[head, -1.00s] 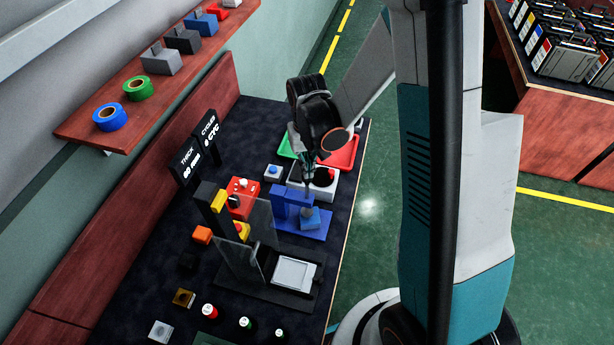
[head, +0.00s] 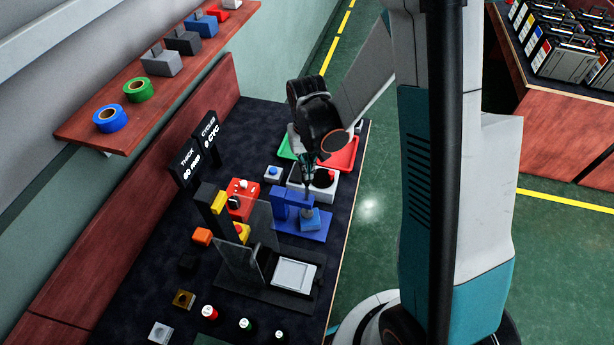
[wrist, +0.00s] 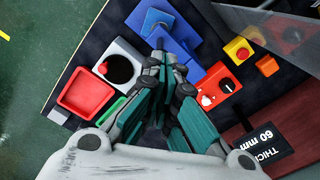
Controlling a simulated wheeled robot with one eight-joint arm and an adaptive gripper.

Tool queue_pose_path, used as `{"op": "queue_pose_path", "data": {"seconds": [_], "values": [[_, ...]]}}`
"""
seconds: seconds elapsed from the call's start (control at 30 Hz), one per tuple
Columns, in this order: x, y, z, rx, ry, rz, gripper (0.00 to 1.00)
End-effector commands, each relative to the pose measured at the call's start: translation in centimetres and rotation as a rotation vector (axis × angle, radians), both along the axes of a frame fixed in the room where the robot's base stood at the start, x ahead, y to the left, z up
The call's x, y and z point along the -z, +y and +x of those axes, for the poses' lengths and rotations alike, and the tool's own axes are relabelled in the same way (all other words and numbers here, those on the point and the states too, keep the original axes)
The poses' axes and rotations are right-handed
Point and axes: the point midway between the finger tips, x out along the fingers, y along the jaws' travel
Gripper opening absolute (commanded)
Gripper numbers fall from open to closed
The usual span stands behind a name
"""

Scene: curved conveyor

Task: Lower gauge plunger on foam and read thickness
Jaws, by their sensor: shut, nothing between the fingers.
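The blue gauge stand (head: 283,205) is on the dark bench, its arm reaching over a lighter blue block (head: 309,224), apparently the foam. A thin plunger stands over the block; its contact is hard to make out. My gripper (head: 308,180) points down at the gauge's top, fingers together and empty. In the wrist view the gripper tips (wrist: 166,62) lie close to the gauge (wrist: 180,42), with the foam block (wrist: 158,18) beyond; touching cannot be told. The thickness display (head: 185,163) appears to read 60 mm; it also shows in the wrist view (wrist: 262,145).
A grey box with a red button (head: 300,183), a red tray (head: 342,153) and a green tray (head: 286,147) lie behind the gauge. A red control box (head: 243,195) stands left. A clear-shielded fixture (head: 262,285) stands in front. The cycles display (head: 207,132) shows 0 CYC.

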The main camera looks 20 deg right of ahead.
Motion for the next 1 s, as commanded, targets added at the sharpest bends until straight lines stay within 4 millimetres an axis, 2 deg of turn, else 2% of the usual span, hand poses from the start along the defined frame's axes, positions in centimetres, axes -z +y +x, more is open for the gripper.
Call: {"op": "queue_pose_path", "data": {"seconds": [1.0], "values": [[2.3, 0.0, 0.0, 0.000, 0.000, 0.000, 0.00]]}}
